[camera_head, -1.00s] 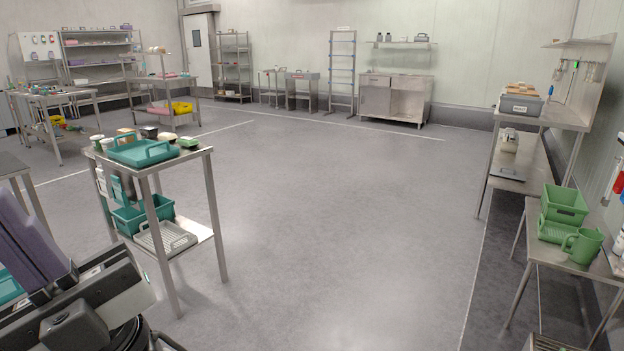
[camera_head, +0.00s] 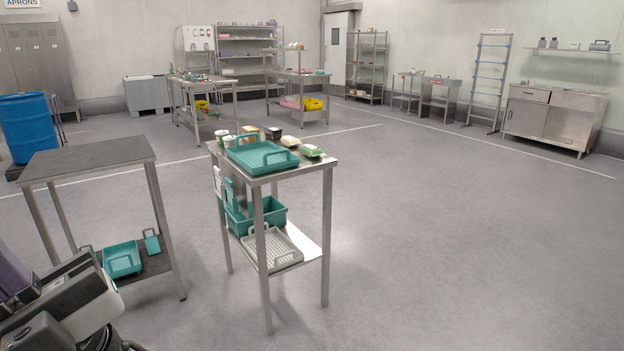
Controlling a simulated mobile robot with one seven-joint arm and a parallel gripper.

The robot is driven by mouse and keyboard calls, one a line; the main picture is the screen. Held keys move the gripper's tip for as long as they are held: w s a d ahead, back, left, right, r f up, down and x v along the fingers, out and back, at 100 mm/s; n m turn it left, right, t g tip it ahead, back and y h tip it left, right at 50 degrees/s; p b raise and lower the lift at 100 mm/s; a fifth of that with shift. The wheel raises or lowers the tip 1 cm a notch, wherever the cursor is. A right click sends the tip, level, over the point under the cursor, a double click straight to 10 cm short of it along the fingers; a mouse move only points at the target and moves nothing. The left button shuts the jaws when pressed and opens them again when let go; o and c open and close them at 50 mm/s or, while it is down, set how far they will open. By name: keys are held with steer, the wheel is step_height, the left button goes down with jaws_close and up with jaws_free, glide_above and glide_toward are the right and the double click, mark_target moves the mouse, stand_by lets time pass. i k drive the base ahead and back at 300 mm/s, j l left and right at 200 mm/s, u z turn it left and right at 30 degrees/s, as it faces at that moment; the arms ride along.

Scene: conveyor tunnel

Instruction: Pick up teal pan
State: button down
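A teal pan-like tray with upright handles (camera_head: 262,155) lies on top of the narrow steel table in the middle. A shallow teal pan (camera_head: 122,260) sits on the lower shelf of the dark-topped table at left. A small teal piece with a handle (camera_head: 152,244) is beside it. A deeper teal bin (camera_head: 258,217) is on the middle table's lower shelf. I cannot tell for sure which is the task's pan. Parts of my own arm show at lower left, apart from these things; my gripper's fingers are not visible.
The middle table (camera_head: 321,172) also holds cups and small boxes, with a grey perforated tray (camera_head: 272,250) below. The dark-topped table (camera_head: 88,160) has a bare top. A blue barrel (camera_head: 30,127) stands behind it. The floor at right (camera_head: 460,240) is clear.

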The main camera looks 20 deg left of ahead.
mark_target(122, 259)
steer(key=i+u, duration=0.2)
steer(key=u, duration=0.15)
steer(key=i+u, duration=0.25)
steer(key=u, duration=0.15)
steer(key=i+u, duration=0.35)
steer(key=i+j+u, duration=0.1)
steer(key=u, duration=0.25)
steer(key=i+u, duration=0.25)
steer(key=u, duration=0.15)
steer(key=i+u, duration=0.2)
steer(key=u, duration=0.15)
steer(key=i+z, duration=0.3)
steer(key=i+j+z, duration=0.15)
steer(key=z, duration=0.15)
